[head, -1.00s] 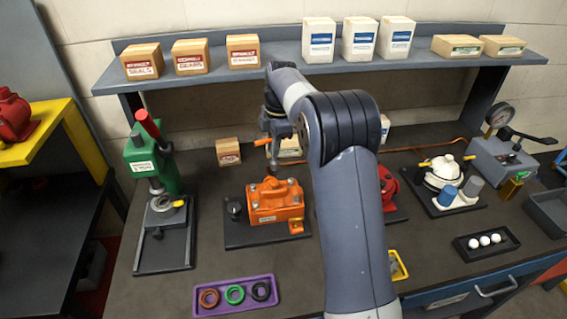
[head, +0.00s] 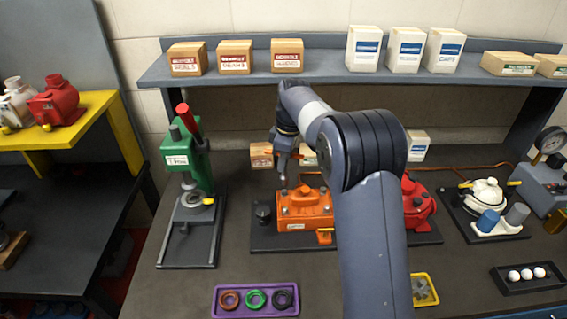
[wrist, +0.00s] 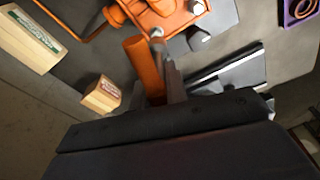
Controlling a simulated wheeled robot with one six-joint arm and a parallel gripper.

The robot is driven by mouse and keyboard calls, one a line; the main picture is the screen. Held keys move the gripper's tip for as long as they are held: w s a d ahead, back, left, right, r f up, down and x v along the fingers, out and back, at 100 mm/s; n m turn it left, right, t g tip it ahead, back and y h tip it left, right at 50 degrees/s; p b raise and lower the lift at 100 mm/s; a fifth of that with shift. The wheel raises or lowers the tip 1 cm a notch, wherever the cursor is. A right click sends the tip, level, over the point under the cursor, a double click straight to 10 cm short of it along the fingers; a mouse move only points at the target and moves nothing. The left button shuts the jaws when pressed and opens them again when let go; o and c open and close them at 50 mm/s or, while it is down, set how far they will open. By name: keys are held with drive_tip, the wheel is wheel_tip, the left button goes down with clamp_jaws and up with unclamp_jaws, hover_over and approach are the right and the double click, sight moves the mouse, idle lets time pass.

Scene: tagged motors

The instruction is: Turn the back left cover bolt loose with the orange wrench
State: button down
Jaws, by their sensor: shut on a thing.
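The orange motor (head: 305,208) sits on a dark base plate, with bolts on its cover. My gripper (head: 283,180) points down at the motor's back left corner in the head view. In the wrist view, the gripper (wrist: 164,60) is shut, with the orange wrench (wrist: 144,68) showing as a thick orange bar beside the fingers. The motor (wrist: 175,14) is at the top there. The back left cover bolt (wrist: 157,33) shows as a small light grey spot right at the fingertips. Whether the wrench sits on it cannot be told; the wrench's working end is hidden.
A green press (head: 190,160) stands left of the motor, a red motor (head: 418,203) to its right, partly behind my arm. A purple tray (head: 255,312) with rings lies in front. A small box (head: 261,155) stands behind, under the shelf (head: 340,72).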

drive_tip(key=m+b, duration=0.1)
drive_tip(key=m, duration=0.1)
drive_tip(key=m+b, duration=0.1)
drive_tip(key=m, duration=0.1)
drive_tip(key=f+m+b, duration=0.1)
drive_tip(key=m+b, duration=0.1)
drive_tip(key=shift+t+h, duration=0.3)
drive_tip(key=shift+r+m+p, duration=0.35)
drive_tip(key=shift+m+p, duration=0.15)
drive_tip(key=shift+m, duration=0.2)
drive_tip(key=m, duration=0.1)
drive_tip(key=m+p, duration=0.1)
drive_tip(key=m, duration=0.2)
drive_tip(key=shift+f, duration=0.25)
drive_tip(key=m, duration=0.1)
drive_tip(key=m+p, duration=0.1)
drive_tip(key=m+h, duration=0.1)
drive_tip(key=m, duration=0.1)
drive_tip(key=shift+d+f+p, duration=0.1)
drive_tip(key=shift+f+p, duration=0.15)
drive_tip(key=shift+p, duration=0.15)
drive_tip(key=m, duration=0.2)
drive_tip(key=m+p, duration=0.1)
drive_tip(key=shift+f+m, duration=0.2)
drive_tip(key=shift+m, duration=0.2)
drive_tip(key=shift+w+f+m, duration=0.1)
drive_tip(key=shift+f+m, duration=0.05)
drive_tip(key=shift+m, duration=0.55)
drive_tip(key=shift+f, duration=0.1)
